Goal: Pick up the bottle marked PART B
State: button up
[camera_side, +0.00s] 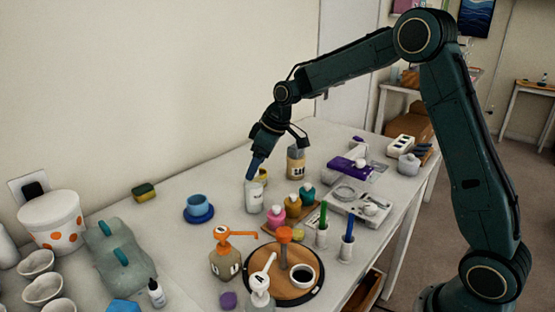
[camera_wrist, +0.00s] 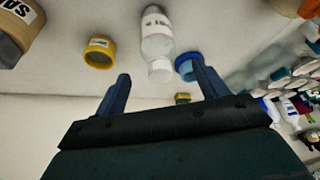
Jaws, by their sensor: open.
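A white bottle (camera_side: 254,196) stands upright on the table below my gripper (camera_side: 257,169). In the wrist view this white bottle (camera_wrist: 157,36) has a dark-printed label, too blurred to read, and its cap lies in line with the gap between my fingers (camera_wrist: 160,71). My gripper is open and empty, and the bottle appears apart from the fingers. No label legibly reads PART B.
A yellow ring-shaped thing (camera_wrist: 100,52) is near the bottle. A blue cup on a saucer (camera_side: 198,212) stands left. Pink and teal bottles (camera_side: 292,206) stand close at front right, with a round wooden tray (camera_side: 258,274) in front.

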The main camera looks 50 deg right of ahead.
jog(key=shift+w+f, duration=0.1)
jog(key=shift+f, duration=0.15)
jog(key=x, duration=0.5)
jog(key=shift+f, duration=0.1)
dwell(0.6)
jog(key=c, duration=1.1)
jog(key=shift+c, duration=0.2)
notch_tip(320, 180, up, 20)
dwell(0.4)
